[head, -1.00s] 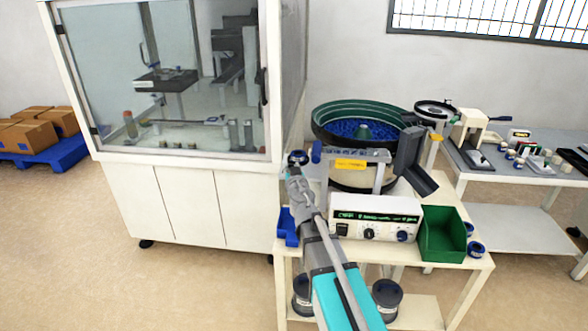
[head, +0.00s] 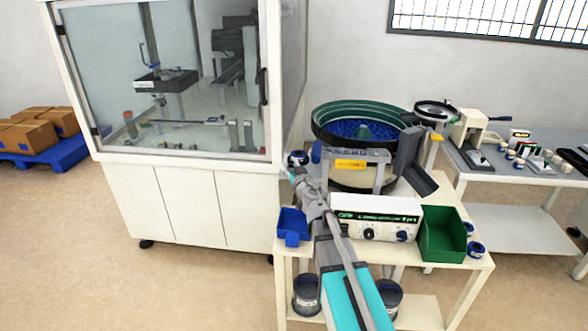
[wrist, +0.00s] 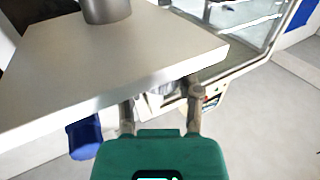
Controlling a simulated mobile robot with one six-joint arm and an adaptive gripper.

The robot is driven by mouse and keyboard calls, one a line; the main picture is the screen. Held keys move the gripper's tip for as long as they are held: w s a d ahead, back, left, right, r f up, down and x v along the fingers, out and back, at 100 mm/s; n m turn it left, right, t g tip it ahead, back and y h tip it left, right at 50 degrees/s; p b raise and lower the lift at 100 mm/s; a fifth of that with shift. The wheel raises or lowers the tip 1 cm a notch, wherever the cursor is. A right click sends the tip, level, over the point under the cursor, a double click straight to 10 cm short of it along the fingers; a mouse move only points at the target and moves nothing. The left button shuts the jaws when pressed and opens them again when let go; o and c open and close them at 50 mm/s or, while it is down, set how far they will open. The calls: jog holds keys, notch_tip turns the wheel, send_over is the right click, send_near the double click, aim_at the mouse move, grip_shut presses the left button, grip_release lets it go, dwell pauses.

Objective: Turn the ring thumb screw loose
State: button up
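A small blue knob (head: 316,152) sits at the left end of the grey bracket in front of the bowl feeder; it may be the ring thumb screw. A blue cylinder (wrist: 85,137) in the wrist view, under a pale slab's edge, may be the same knob. My gripper (head: 291,172) is at the end of my arm, left of and below the knob. In the wrist view my gripper's two fingers (wrist: 162,98) stand apart, below the slab edge. A pale shape shows behind them, and I see nothing clearly held. The fingertips are partly hidden by the slab.
The pale slab (wrist: 110,60) fills much of the wrist view. A glass-fronted cabinet (head: 190,205) stands left. The feeder bowl (head: 330,118), controller box (head: 376,226), blue bin (head: 292,226) and green bin (head: 443,234) crowd the bench. A side table (head: 515,210) stands right.

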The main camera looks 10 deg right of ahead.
jog(key=o, duration=0.4)
jog(key=shift+s, duration=0.1)
jog(key=shift+s+d, duration=0.2)
jog(key=shift+s, duration=1)
jog(key=shift+s+d, duration=0.25)
jog(key=shift+s, duration=1)
jog(key=shift+s+d, duration=0.2)
jog(key=shift+s, duration=1)
